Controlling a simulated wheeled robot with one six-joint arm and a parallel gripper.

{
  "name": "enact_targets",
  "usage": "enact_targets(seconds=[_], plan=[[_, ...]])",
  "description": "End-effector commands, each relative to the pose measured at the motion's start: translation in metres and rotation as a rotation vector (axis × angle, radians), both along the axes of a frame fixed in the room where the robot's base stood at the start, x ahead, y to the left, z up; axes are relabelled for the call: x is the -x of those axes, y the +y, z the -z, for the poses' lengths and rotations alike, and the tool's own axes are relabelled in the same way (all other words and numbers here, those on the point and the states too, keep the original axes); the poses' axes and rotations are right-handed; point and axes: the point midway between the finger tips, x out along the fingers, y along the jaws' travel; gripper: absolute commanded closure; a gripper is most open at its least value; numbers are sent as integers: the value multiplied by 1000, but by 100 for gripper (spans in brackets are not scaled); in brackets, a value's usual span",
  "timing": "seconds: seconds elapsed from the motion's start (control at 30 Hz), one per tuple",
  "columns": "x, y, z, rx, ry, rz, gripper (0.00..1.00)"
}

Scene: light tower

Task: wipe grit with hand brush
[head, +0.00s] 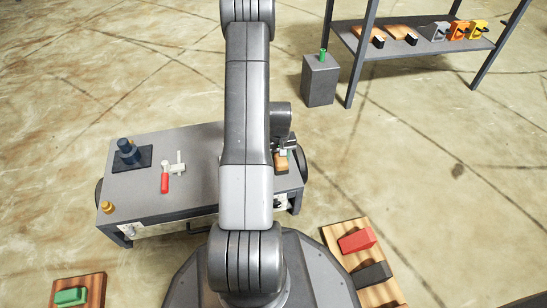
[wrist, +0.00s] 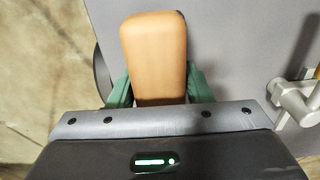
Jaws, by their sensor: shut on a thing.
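A hand brush with a tan block-shaped body shows in the wrist view (wrist: 154,45), held between the green fingers of my gripper (wrist: 160,88). My gripper is shut on it. In the head view the brush (head: 280,163) is a small tan patch at the right end of the grey workbench (head: 210,140), with my gripper (head: 286,151) just above it. The wrist view looks down past the brush to the bench top. I cannot tell whether the bristles touch the bench. No grit can be made out; my arm covers part of the bench.
On the bench stand a dark blue cylinder on a black plate (head: 128,152), a red-handled clamp (head: 165,178) and a brass knob (head: 107,207). A shelf (head: 365,45) with tools and a grey box (head: 320,82) stand behind. Boards with coloured blocks lie in front.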

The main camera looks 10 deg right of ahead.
Motion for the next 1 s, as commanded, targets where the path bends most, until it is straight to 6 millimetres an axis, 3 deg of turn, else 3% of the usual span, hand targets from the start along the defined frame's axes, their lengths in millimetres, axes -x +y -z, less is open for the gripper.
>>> enact_targets(seconds=[0.17,0.53,1.0], plan=[[0,-13,2,0,0,1,73],[0,-14,-1,0,1,0,73],[0,-14,-48,0,-1,0,73]])
